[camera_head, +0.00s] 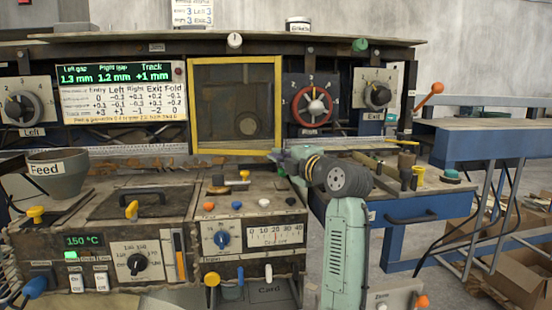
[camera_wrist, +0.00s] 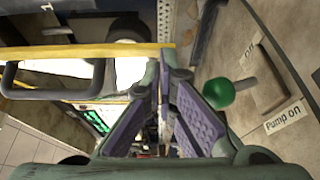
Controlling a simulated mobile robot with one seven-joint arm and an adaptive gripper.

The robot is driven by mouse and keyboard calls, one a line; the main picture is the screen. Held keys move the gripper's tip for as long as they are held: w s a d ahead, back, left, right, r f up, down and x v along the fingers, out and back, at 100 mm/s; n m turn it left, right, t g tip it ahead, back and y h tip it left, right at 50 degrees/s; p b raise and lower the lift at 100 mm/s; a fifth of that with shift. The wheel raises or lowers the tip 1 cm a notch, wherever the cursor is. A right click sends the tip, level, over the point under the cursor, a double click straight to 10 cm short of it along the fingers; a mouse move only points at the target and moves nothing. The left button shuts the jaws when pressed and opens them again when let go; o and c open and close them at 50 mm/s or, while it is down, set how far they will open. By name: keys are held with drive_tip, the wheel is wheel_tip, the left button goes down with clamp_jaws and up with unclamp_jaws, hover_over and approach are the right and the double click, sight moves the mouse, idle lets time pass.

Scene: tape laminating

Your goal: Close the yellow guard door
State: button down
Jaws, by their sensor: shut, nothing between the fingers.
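The yellow guard door (camera_head: 236,150) is a yellow frame around a dark see-through panel, in the middle of the back panel in the head view. It looks nearly flush with the panel, but I cannot tell whether it is fully shut. My gripper (camera_head: 280,158) is low by the frame's lower right corner, pointing left. In the wrist view, a yellow bar (camera_wrist: 88,51) runs just beyond the fingertips. My gripper (camera_wrist: 165,72) has its purple-padded fingers together and empty. I cannot tell whether they touch the yellow bar.
A red handwheel (camera_head: 313,106) sits right of the door, and a readout screen (camera_head: 118,75) left of it. Consoles with knobs (camera_head: 221,239) fill the front. The wrist view shows a black handle (camera_wrist: 50,60) and a green knob (camera_wrist: 218,93) near the fingers.

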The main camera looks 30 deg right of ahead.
drive_tip(key=shift+w+d, duration=0.4)
drive_tip(key=shift+w, duration=0.1)
drive_tip(key=shift+r, duration=0.15)
